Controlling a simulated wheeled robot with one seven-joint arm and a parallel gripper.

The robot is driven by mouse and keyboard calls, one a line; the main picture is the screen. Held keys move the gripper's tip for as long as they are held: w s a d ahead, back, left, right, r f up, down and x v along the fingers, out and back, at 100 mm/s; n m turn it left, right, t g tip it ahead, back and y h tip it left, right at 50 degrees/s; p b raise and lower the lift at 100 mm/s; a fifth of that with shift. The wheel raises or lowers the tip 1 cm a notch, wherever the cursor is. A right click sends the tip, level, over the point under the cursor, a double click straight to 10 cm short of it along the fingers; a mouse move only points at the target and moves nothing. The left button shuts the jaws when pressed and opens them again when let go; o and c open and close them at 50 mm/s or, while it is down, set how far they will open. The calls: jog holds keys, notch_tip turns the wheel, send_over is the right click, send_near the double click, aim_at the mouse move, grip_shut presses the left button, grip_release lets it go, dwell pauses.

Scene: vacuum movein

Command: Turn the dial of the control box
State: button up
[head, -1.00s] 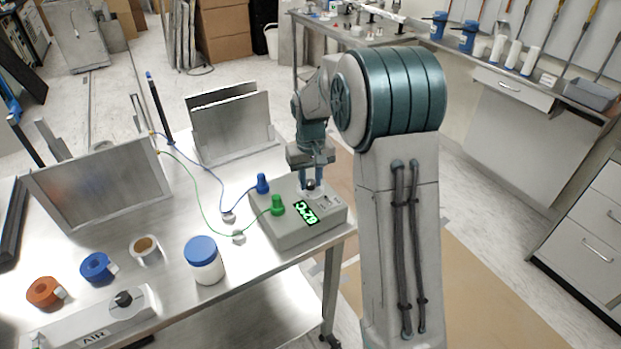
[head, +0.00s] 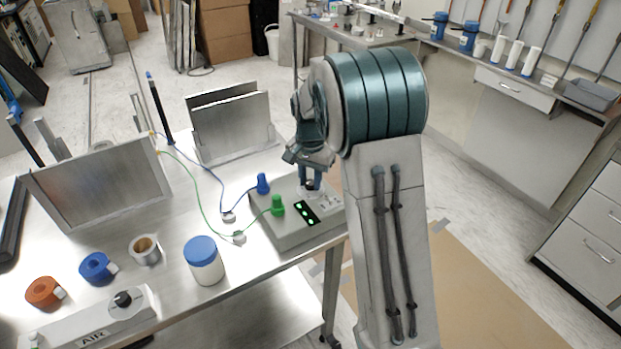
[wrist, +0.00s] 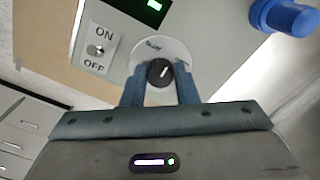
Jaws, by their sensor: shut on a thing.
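The control box (head: 287,235) is a grey box on the steel table, with a blue plug and a green plug on top. Its dark display (head: 306,213) shows green marks, too small to read surely. In the wrist view the dial (wrist: 160,72) is a black round knob with a white pointer line, on a pale round plate. My gripper (wrist: 160,84) is shut on the dial, one finger on each side. In the head view my gripper (head: 310,184) comes down on the box from above and mostly hides the dial. An ON/OFF switch (wrist: 99,49) sits left of the dial.
A white jar with a blue lid (head: 204,262), tape rolls (head: 96,267) and an AIR box (head: 105,320) stand left on the table. Blue and green wires run from the box plugs toward the metal plates (head: 232,125). The table edge is close to the box.

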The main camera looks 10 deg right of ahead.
aim_at(311, 182)
jog(key=m, duration=0.4)
jog(key=shift+r+m+p, duration=0.1)
jog(key=shift+m+p, duration=0.2)
jog(key=m+p, duration=0.1)
jog(key=m, duration=0.3)
jog(key=shift+w, duration=0.1)
jog(key=shift+m, duration=0.3)
jog(key=o, duration=1)
notch_tip(311, 182, up, 14)
